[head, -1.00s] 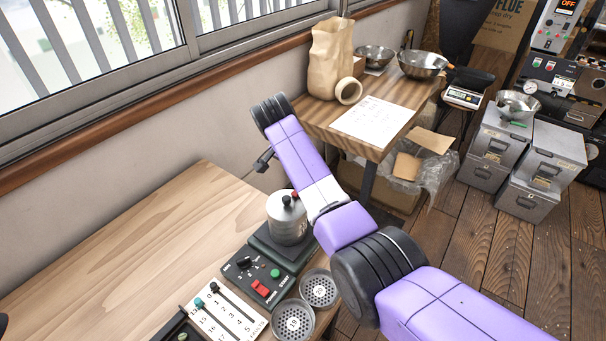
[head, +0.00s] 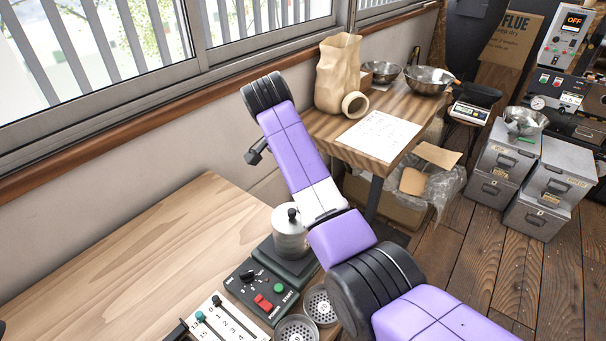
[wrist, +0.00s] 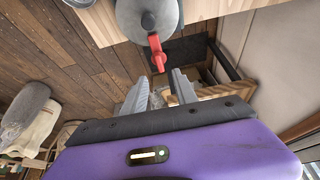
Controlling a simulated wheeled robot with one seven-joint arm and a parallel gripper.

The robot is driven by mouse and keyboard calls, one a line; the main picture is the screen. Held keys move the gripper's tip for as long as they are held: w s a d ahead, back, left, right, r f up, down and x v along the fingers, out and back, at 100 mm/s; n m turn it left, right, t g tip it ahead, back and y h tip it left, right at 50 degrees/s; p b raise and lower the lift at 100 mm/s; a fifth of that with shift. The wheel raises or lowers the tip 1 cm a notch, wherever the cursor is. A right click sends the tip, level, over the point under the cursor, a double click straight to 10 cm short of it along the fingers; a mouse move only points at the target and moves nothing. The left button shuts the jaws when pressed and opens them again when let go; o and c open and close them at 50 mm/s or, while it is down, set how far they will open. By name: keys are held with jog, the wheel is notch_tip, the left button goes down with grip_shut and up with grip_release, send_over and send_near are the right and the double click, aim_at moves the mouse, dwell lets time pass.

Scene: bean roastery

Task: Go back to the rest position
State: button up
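My gripper (wrist: 162,92) shows in the wrist view with its two fingers apart and only background between them. It is empty. In the head view my purple arm rises from the lower right, and the gripper's fingers cannot be made out there. A metal canister (head: 289,236) with a black knob stands on the black machine (head: 262,284) at the table's right end, just left of my arm. In the wrist view a grey round vessel (wrist: 148,14) with a red lever (wrist: 157,52) lies beyond the fingertips, apart from them.
The wooden table (head: 130,255) is clear on its left. A slider panel (head: 222,322) and two perforated cups (head: 320,305) sit near its front. A second table (head: 345,115) holds a paper bag (head: 337,75), tape roll, sheet and bowls. Metal bins (head: 545,190) stand at right.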

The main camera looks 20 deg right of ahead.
jog(key=w+a+r+n+t+y, duration=0.2)
jog(key=w+a+r+n+t, duration=0.2)
jog(key=w+n+t, duration=0.3)
jog(key=s+f+n+t+y, duration=0.2)
jog(key=s+f+t, duration=0.2)
jog(key=s, duration=0.5)
jog(key=s+f+n+t+y, duration=0.1)
jog(key=s+f+t, duration=0.3)
jog(key=s, duration=0.5)
jog(key=s+d+g, duration=0.1)
jog(key=s+d, duration=0.2)
jog(key=s, duration=1.8)
jog(key=s+d+n+g+h, duration=0.1)
jog(key=s+d, duration=0.3)
jog(key=s, duration=1.7)
jog(key=shift+s+g, duration=0.2)
jog(key=shift+g, duration=0.2)
